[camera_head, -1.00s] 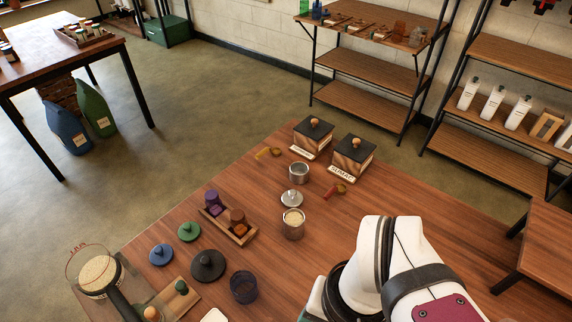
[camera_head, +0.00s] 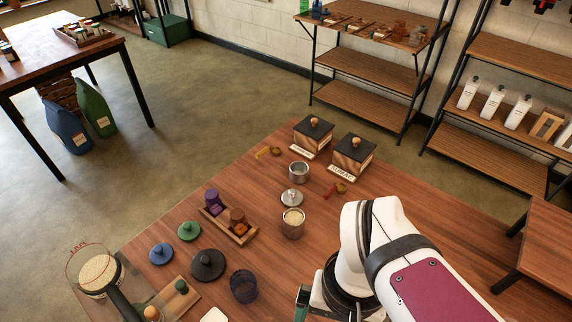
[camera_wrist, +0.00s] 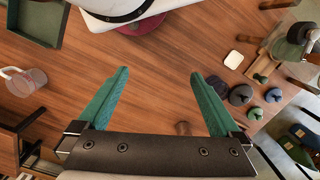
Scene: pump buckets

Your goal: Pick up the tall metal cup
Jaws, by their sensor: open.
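The tall metal cup (camera_head: 293,223) stands upright on the wooden table in the head view, with pale contents at its top. A shorter metal cup (camera_head: 299,172) stands behind it, and a metal lid (camera_head: 292,198) lies between them. My gripper (camera_wrist: 160,73) shows in the wrist view with its two green fingers spread apart and nothing between their tips. In the head view my arm is to the right and front of the tall cup, apart from it, and mostly hides the gripper. I cannot make out the tall cup in the wrist view.
A small wooden tray (camera_head: 246,238) with purple and orange jars is left of the tall cup. A dark blue cup (camera_head: 244,287) and a black lid (camera_head: 208,265) are in front. Two black-lidded boxes (camera_head: 353,156) stand behind. Bare table lies right of the cup.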

